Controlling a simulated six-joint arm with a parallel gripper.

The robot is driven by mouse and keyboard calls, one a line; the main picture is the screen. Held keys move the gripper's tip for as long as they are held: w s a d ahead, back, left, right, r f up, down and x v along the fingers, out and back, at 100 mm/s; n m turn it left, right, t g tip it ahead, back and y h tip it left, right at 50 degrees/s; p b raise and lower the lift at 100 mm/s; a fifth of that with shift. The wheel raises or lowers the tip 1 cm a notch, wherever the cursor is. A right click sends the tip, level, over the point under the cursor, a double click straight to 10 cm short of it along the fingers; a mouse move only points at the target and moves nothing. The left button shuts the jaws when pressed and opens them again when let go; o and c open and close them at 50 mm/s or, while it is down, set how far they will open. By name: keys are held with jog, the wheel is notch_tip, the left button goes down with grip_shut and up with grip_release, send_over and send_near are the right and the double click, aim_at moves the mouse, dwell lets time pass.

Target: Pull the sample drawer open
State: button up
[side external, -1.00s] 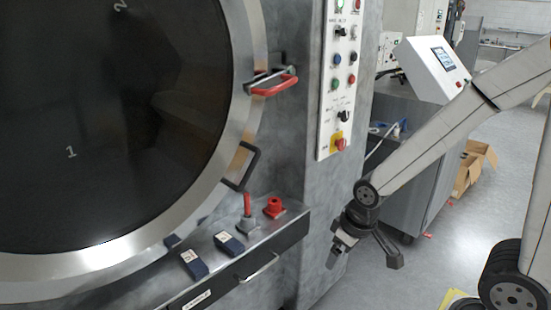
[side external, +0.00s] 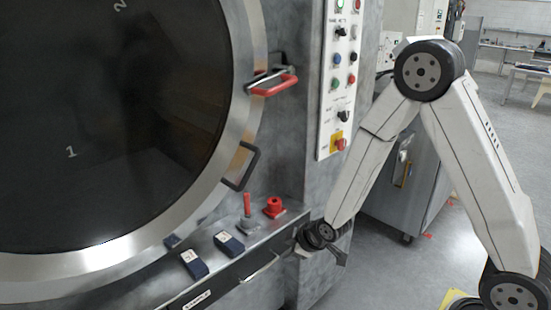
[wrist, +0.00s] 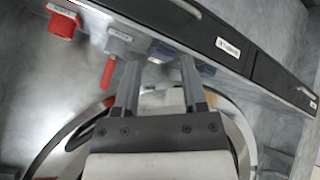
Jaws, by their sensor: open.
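The sample drawer's dark front (side external: 228,284) sits under a metal ledge and looks closed. Its bar handle (side external: 262,268) is right of a white label (side external: 198,299). In the wrist view the handle (wrist: 187,8) is at the top edge, partly cut off, with the label (wrist: 228,47) to its lower right. My gripper (side external: 301,248) is by the right end of the ledge, to the right of the handle and apart from it. In the wrist view my gripper (wrist: 160,63) shows two spread fingers with nothing between them.
On the ledge stand a red block (side external: 273,207), a grey piece with a red rod (side external: 248,222) and dark blue boxes (side external: 229,244). A round door with a black handle (side external: 240,166) rises behind. In the wrist view a second handle (wrist: 305,92) shows at right.

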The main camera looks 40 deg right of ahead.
jog(key=w+f+n+t, duration=0.3)
jog(key=w+f+n, duration=0.1)
jog(key=f, duration=0.2)
jog(key=n+t, duration=0.5)
jog(key=n, duration=0.2)
send_near(263, 269)
jog(key=w, duration=0.3)
jog(key=shift+s+f, duration=0.15)
jog(key=shift+f, duration=0.25)
jog(key=shift+w+f, duration=0.25)
jog(key=shift+w, duration=1.05)
jog(key=shift+w+f, duration=0.3)
jog(key=shift+w, duration=0.95)
jog(key=shift+w+f, duration=0.25)
jog(key=shift+w, duration=1.05)
grip_shut()
jog(key=shift+r, duration=0.1)
